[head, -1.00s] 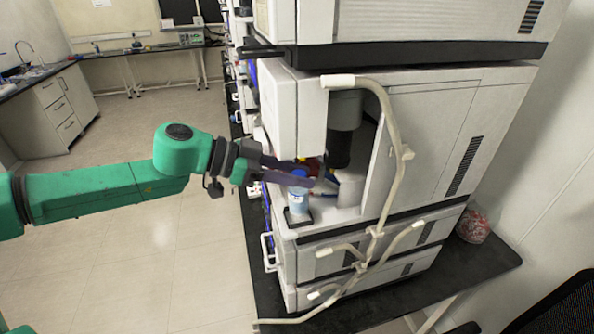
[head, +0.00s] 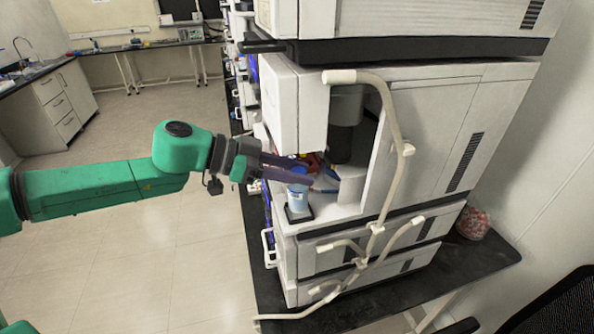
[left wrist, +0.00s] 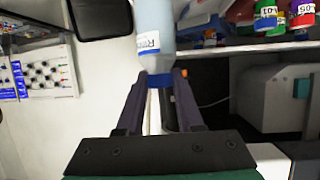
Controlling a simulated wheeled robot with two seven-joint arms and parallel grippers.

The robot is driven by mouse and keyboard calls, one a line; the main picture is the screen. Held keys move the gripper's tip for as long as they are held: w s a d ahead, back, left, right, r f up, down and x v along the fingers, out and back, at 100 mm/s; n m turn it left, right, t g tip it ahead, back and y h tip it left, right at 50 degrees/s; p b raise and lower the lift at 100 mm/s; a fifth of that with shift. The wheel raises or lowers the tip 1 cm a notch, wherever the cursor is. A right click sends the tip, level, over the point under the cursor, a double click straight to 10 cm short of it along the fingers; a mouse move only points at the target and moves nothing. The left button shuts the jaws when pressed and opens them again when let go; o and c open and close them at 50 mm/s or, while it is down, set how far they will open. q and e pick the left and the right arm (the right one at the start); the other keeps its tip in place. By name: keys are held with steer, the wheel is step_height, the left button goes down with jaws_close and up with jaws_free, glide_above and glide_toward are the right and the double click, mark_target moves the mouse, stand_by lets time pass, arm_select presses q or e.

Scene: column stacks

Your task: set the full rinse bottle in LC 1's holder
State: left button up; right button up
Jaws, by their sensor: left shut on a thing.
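The rinse bottle (head: 298,203) is a pale bottle with a white label and a blue cap. In the head view it looks upright at the front of the open bay, over a dark square holder (head: 307,217). I cannot tell whether its base is fully seated. My left gripper (head: 296,174) reaches in from the left, shut on the bottle's top. In the left wrist view the bottle (left wrist: 154,28) appears inverted, with its blue cap (left wrist: 159,80) between the fingers (left wrist: 159,88). The bottle's base is out of that frame. My right gripper is not in view.
The white instrument stack (head: 430,150) stands on a black bench (head: 485,257). A cream tube (head: 398,125) runs down its front. Red and blue items (head: 312,165) lie deeper in the bay. A tub (head: 473,224) stands at the right. The floor at left is clear.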

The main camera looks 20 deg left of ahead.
arm_select(q)
steer(key=shift+f, duration=0.2)
steer(key=shift+f+b, duration=0.25)
steer(key=shift+b, duration=0.1)
steer(key=shift+f, duration=0.1)
steer(key=shift+f+b, duration=0.45)
steer(key=shift+b, duration=0.05)
steer(key=o, duration=1.1)
